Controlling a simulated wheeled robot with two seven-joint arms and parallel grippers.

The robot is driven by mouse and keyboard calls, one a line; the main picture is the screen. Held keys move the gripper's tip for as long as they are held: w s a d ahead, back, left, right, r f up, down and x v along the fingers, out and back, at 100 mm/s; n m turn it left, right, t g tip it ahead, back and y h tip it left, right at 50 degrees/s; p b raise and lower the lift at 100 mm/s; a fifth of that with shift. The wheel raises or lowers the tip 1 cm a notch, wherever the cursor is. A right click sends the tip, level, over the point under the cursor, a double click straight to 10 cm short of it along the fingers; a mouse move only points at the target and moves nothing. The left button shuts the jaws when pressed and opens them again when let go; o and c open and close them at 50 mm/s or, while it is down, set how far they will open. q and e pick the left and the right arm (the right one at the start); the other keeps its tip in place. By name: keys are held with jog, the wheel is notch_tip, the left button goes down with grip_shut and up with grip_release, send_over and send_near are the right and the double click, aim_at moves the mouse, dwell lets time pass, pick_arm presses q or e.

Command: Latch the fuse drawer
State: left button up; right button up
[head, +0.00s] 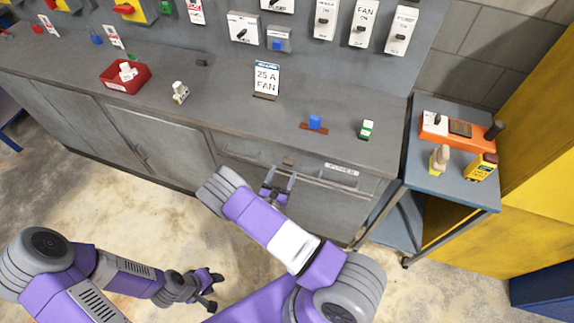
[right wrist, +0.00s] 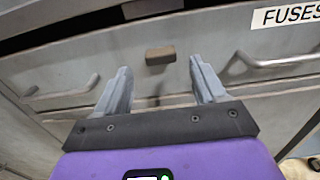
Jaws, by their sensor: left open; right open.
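The fuse drawer (head: 341,170) is in the bench front under the counter, marked by a white FUSES label that also shows in the right wrist view (right wrist: 285,14). A small brown block (head: 288,161), seemingly its latch, lies level to the left of the label. The block shows clearly in the right wrist view (right wrist: 160,55). My right gripper (head: 282,173) is open and empty just in front of the bench, its fingers either side of the block in the wrist picture and apparently short of it. My left gripper (head: 212,290) is open and empty, low over the floor.
Bar handles stand out right (right wrist: 280,62) and left (right wrist: 62,95) of the block. On the counter (head: 225,95) are a 25 A FAN sign (head: 266,80), a blue fuse (head: 315,122), a green-and-white fuse (head: 367,129) and a red bin (head: 125,80). A blue cart (head: 455,190) stands at right.

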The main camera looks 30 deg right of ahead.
jog(key=x, duration=0.4)
jog(key=shift+w+d, duration=0.2)
jog(key=shift+d, duration=0.1)
jog(key=shift+c, duration=0.3)
jog(key=c, duration=1)
